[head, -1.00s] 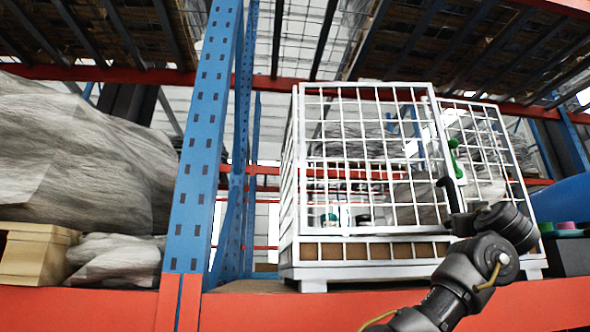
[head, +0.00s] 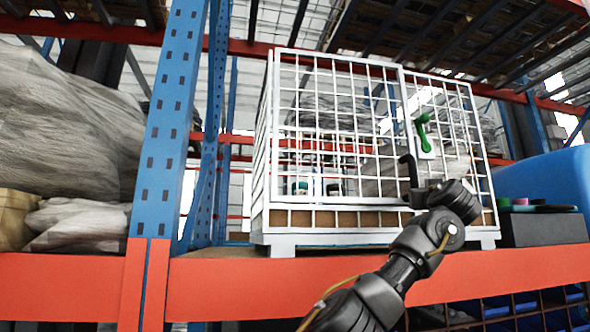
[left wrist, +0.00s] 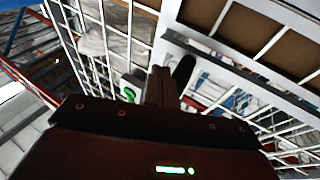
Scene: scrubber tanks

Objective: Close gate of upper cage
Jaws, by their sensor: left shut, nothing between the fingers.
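The upper cage (head: 283,240) is a white wire cage on the orange rack shelf. Its front mesh gate (head: 335,130) looks almost in line with the front; I cannot tell whether any gap is left. A green handle (head: 423,131) on a white plate sits by the gate's right edge, and it also shows in the left wrist view (left wrist: 129,95). My left gripper (head: 408,165) is shut and empty in front of the cage, below and left of the handle. In the left wrist view its fingers (left wrist: 163,88) are close to the white bars; contact is unclear. My right gripper is out of view.
A blue upright post (head: 170,120) stands left of the cage. An orange beam (head: 220,290) runs along the shelf front. A dark box (head: 540,229) and a blue container (head: 550,185) stand to the right. Wrapped goods (head: 70,130) lie at the left.

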